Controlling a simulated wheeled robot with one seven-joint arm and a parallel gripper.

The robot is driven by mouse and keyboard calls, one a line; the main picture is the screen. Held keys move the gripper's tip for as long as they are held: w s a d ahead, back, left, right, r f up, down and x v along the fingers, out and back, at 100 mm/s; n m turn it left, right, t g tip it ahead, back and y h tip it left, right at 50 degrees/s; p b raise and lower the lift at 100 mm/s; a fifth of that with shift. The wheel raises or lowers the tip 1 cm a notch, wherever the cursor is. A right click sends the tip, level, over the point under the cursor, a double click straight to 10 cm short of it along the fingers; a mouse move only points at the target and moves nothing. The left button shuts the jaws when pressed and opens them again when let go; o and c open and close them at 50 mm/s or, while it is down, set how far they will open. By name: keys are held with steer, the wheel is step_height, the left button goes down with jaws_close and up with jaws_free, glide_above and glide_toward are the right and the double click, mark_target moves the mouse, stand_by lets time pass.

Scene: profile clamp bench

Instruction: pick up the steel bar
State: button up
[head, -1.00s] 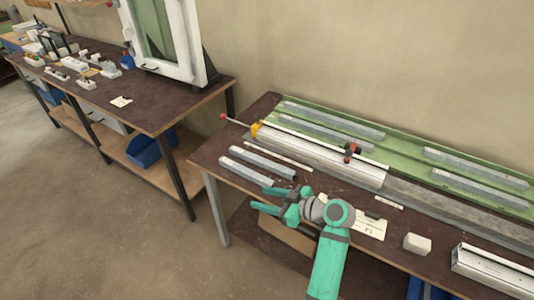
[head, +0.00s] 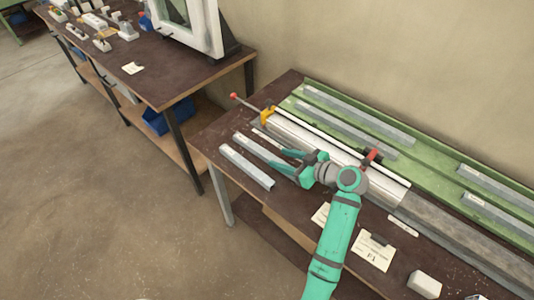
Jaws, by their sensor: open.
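Two grey steel bars lie side by side on the dark bench top (head: 213,137) at its left end: a front bar (head: 246,167) and a rear bar (head: 255,146). I cannot tell which one the task means. My green gripper (head: 282,159) is open, with its fingers pointing left. It is at the right part of the rear bar, and its fingers and palm hide that bar's right end. The front bar is fully visible just in front of the fingers. I cannot tell how high the fingers are or whether they touch the bar.
Behind the bars runs a long pale profile (head: 305,146) with an orange clamp (head: 267,116) and a red-handled clamp (head: 370,159). A green tray (head: 425,158) with several more bars lies at the back. Paper cards (head: 374,251) and a white block (head: 424,285) lie at right.

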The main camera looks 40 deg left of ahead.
mark_target(265, 153)
steer(key=shift+x, duration=3.25)
steer(key=shift+r, duration=0.1)
steer(key=c, duration=0.7)
steer(key=shift+s+a, duration=0.1)
jaws_close()
